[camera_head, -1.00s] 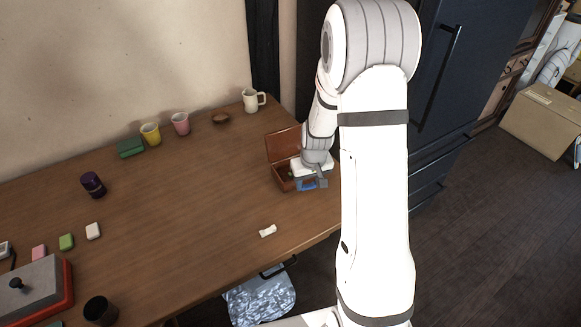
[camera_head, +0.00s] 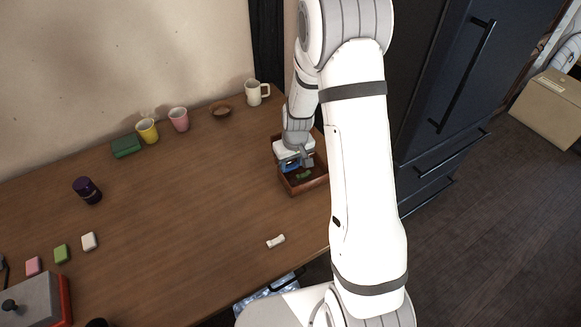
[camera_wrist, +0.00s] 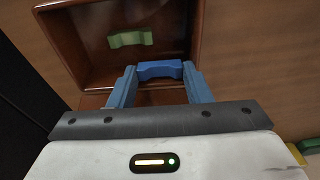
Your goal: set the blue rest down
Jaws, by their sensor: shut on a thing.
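My gripper (camera_wrist: 160,82) is shut on the blue rest (camera_wrist: 160,69), which sits crosswise between the two blue fingers. In the head view the gripper (camera_head: 291,164) is over the back part of the open brown box (camera_head: 309,187), near its lid side. A green rest (camera_wrist: 130,38) lies inside the box, apart from the blue one; it also shows in the head view (camera_head: 304,175). Most of the lid is hidden behind my gripper. I cannot tell the height of the blue rest above the box.
A small white piece (camera_head: 276,241) lies in front of the box. A cream mug (camera_head: 256,93), brown bowl (camera_head: 220,109), pink cup (camera_head: 179,119) and yellow cup (camera_head: 147,131) stand at the back. The table's middle is clear. A dark cabinet (camera_head: 440,90) is at the right.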

